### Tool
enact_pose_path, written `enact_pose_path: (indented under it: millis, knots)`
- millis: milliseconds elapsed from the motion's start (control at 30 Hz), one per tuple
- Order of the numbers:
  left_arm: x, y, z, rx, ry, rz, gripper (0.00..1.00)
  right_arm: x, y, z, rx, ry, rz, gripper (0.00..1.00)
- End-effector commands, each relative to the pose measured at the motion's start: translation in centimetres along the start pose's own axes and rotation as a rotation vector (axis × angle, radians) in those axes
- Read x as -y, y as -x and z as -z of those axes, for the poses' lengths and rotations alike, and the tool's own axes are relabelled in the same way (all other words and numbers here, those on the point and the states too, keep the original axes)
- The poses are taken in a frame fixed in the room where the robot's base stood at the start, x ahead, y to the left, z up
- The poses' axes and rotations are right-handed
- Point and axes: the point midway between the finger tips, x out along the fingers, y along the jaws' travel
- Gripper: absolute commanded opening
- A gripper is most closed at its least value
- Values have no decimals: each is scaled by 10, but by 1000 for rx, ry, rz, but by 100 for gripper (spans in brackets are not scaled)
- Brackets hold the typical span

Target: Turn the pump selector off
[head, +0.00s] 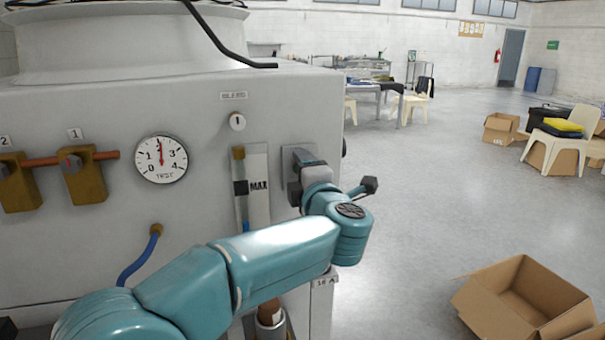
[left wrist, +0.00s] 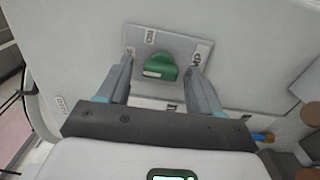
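The pump selector is a green knob (left wrist: 160,66) on a light grey plate (left wrist: 143,36) with partly readable labels, one like "ON" and one ending in "MP". In the left wrist view my left gripper (left wrist: 161,65) is open, one fingertip on each side of the knob, with a visible gap to both. In the head view my left gripper (head: 303,161) is at the selector plate (head: 289,161) near the machine's right edge and hides the knob. Which label the knob points at is not clear. My right gripper is not in view.
An open cardboard box (head: 522,300) lies on the floor at right. The floor between is clear.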

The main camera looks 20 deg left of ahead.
Motion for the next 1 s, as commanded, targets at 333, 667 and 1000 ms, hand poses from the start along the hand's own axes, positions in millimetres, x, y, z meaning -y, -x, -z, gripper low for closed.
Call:
enact_pose_path:
  millis: [333,667,1000]
  knots:
    - [0,13,-1,3,-1,-2,65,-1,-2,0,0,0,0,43]
    - [0,96,-1,7,0,-2,65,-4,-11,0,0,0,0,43]
    - [0,157,0,3,0,-1,65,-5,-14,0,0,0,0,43]
